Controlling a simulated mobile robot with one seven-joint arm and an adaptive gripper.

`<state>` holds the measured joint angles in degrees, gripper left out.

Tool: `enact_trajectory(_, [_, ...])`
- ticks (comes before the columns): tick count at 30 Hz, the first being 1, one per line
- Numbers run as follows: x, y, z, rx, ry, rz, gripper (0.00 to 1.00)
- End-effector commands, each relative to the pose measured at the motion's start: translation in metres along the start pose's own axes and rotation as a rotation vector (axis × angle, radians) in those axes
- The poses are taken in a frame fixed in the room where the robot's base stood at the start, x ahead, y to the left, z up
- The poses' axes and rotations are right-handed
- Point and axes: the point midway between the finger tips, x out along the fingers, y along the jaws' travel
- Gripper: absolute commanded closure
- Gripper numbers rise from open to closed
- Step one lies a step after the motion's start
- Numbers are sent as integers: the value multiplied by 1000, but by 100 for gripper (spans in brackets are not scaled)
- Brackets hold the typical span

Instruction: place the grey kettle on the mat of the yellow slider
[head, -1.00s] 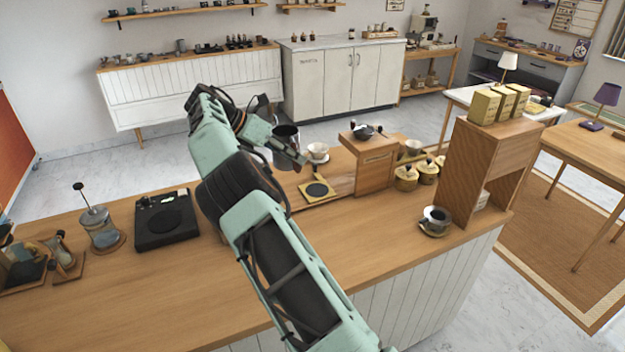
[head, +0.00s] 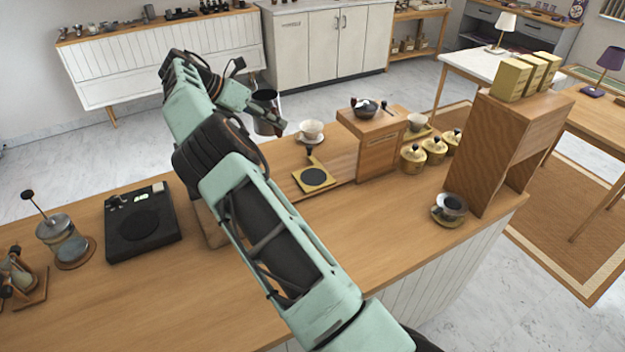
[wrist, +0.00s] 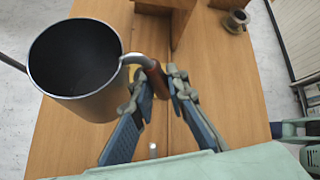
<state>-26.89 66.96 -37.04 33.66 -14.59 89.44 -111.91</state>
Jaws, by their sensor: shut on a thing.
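The grey kettle (head: 266,112) is an open-topped metal pot. It also shows in the wrist view (wrist: 98,104), left of the fingers, with its dark inside visible. My gripper (wrist: 160,82) is shut on the kettle's brown handle and holds the kettle up, apart from the slider. The yellow slider (head: 302,182) is a square plate on the counter, in front and to the right of the kettle in the head view.
A black scale (head: 143,248) lies left of my arm.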

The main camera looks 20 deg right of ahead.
Motion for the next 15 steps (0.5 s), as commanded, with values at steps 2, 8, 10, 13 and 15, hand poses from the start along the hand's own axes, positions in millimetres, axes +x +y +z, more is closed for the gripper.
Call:
enact_trajectory(2, [10, 5, -10, 1, -2, 0, 100])
enact_trajectory(8, [23, 12, -22, 1, -2, 0, 100])
enact_trajectory(10, [24, 13, -24, 2, -3, 0, 100])
enact_trajectory(13, [27, 13, -25, 1, -3, 0, 100])
enact_trajectory(15, [30, 11, -25, 1, -2, -1, 100])
